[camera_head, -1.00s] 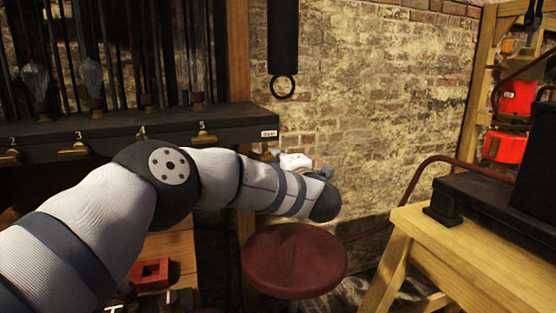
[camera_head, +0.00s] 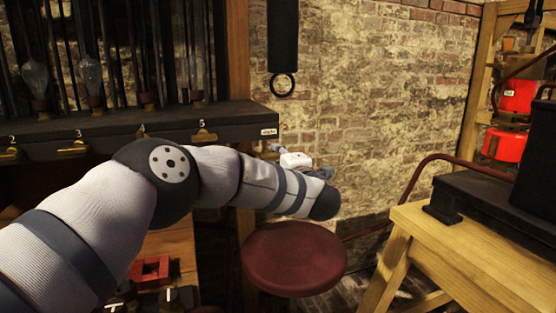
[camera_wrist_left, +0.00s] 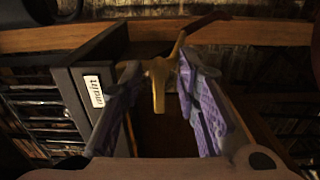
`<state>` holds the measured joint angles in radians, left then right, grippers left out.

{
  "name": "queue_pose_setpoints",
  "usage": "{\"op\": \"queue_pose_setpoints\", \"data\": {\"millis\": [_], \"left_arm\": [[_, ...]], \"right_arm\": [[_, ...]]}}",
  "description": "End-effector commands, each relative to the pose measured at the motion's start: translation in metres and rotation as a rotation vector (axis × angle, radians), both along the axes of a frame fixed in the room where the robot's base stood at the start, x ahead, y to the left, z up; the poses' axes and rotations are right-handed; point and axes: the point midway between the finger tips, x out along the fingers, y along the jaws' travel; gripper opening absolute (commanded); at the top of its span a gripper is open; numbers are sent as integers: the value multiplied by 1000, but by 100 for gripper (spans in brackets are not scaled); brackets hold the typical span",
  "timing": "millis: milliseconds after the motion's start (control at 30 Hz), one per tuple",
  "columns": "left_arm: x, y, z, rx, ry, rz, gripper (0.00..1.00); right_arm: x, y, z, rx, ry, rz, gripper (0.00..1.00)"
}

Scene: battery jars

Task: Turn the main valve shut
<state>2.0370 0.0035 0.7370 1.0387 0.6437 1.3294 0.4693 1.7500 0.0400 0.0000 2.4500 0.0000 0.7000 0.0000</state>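The main valve is a brass handle (camera_wrist_left: 158,85) in the left wrist view, beside a white label reading "main" (camera_wrist_left: 95,91). A brass bar hangs down from its wider top. In the head view the valve is hidden or too small to make out; the "main" label (camera_head: 269,132) shows at the black rail's right end. My left gripper (camera_wrist_left: 158,63) is open, with one finger on each side of the handle. The right fingertip is close to the handle's upper end; I cannot tell if it touches. In the head view my left gripper (camera_head: 279,149) shows small behind my wrist. My right gripper is out of view.
The black rail (camera_head: 75,133) carries several numbered brass levers, with glass jars above. A dark red round stool (camera_head: 293,258) stands below my wrist. A wooden bench (camera_head: 465,250) with a black box is at right. A ringed black bar (camera_head: 283,45) hangs above.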

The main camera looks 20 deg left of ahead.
Motion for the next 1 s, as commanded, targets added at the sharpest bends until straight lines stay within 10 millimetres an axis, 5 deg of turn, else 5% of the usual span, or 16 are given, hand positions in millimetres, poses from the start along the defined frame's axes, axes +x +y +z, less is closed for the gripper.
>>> {"op": "queue_pose_setpoints", "data": {"millis": [133, 500, 900, 1000], "left_arm": [[-14, -11, 1, -1, 1, -4, 29], [-89, -61, 0, 1, 1, -2, 29], [-100, -67, 0, 1, 2, 0, 29], [-99, -70, -24, 61, 60, -57, 29]], "right_arm": [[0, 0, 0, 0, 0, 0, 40], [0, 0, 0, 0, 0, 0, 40], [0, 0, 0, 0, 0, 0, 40], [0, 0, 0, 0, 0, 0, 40]]}}
